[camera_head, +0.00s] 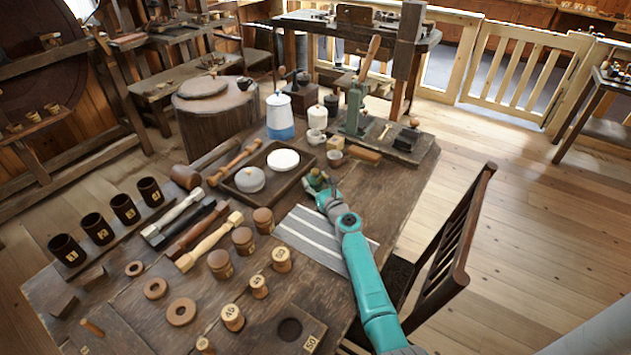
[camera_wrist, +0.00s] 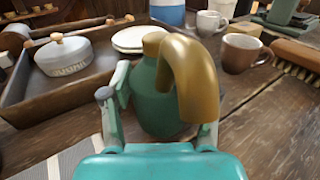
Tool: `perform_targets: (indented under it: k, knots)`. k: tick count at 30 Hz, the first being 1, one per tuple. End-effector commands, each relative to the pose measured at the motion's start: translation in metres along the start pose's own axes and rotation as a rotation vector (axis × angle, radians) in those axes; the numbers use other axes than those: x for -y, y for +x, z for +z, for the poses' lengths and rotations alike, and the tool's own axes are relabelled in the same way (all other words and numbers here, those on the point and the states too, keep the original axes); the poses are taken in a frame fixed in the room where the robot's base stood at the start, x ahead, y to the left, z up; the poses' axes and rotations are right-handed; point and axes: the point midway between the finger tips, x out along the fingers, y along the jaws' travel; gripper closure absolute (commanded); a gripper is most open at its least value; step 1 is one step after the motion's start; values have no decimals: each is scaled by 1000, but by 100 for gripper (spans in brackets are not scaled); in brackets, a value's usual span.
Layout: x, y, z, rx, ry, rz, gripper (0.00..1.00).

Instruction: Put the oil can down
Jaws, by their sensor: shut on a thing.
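The oil can is a small dark green can with a brass top and a curved brass spout. In the wrist view the oil can (camera_wrist: 155,105) stands upright between the two fingers of my gripper (camera_wrist: 158,118), which is shut on it. In the head view my gripper (camera_head: 318,187) is over the table, just right of the dark tray, with the oil can (camera_head: 314,177) at its tip. The can's base is partly hidden by my gripper, so I cannot tell whether it touches the wooden table (camera_head: 215,290).
A dark tray (camera_head: 226,188) with a lidded grey pot (camera_head: 250,180) and white plates (camera_head: 283,160) is close on the left. A brown cup (camera_wrist: 241,52), white mug (camera_wrist: 211,22) and brush (camera_wrist: 297,65) stand behind and right. A striped cloth (camera_head: 312,235) lies in front.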

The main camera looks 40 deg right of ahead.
Motion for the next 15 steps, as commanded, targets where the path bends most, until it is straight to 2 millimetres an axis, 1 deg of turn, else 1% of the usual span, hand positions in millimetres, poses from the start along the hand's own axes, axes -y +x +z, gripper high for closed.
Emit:
perform_targets:
  k: [1, 2, 3, 4, 15]
  knots:
    - [0, 0, -1, 0, 1, 0, 37]
    - [0, 0, -1, 0, 1, 0, 30]
    - [0, 0, -1, 0, 1, 0, 20]
    - [0, 0, -1, 0, 1, 0, 15]
    - [0, 0, 0, 0, 0, 0, 15]
